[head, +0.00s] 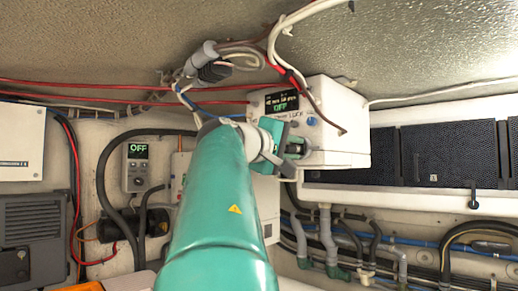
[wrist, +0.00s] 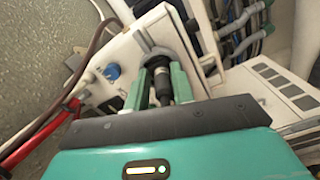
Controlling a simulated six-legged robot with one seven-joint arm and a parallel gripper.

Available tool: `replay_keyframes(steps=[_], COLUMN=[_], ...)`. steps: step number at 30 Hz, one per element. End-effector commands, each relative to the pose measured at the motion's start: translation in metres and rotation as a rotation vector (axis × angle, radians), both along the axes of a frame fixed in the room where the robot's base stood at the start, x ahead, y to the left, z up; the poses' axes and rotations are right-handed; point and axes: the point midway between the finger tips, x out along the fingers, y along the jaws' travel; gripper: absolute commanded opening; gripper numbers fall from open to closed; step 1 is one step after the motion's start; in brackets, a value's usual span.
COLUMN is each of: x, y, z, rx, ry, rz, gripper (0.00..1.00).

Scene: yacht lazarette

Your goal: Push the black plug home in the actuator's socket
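The actuator is a white box (head: 345,125) on the wall, with a dark display reading OFF and a blue knob (head: 312,121); in the wrist view its white face (wrist: 122,62) lies ahead, tilted. My gripper (head: 290,146) is at the lower part of this face. In the wrist view its two green fingers (wrist: 160,76) stand either side of the black plug (wrist: 158,66) and appear closed on it. The plug's far end meets a grey ring (wrist: 158,48) at the face. The socket's opening is hidden, so how deep the plug sits cannot be told.
Red and grey cables (head: 225,62) run above and left of the box. A small OFF unit (head: 137,165) is on the wall at left. Dark panels (head: 440,155) and hoses (head: 340,235) lie to the right and below.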

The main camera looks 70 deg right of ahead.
Motion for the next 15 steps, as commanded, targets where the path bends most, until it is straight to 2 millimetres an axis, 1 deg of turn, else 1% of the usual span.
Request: replay_keyframes(steps=[1,2,10,13,15], x=[0.000,0.000,0.000,0.003,0.008], y=[0.000,0.000,0.002,0.008,0.017], z=[0.000,0.000,0.000,0.000,0.000], rx=[0.000,0.000,0.001,0.000,0.000], ry=[0.000,0.000,0.000,-0.001,0.000], rz=[0.000,0.000,-0.001,0.000,0.002], gripper=[0.35,0.41,0.41,0.41,0.41])
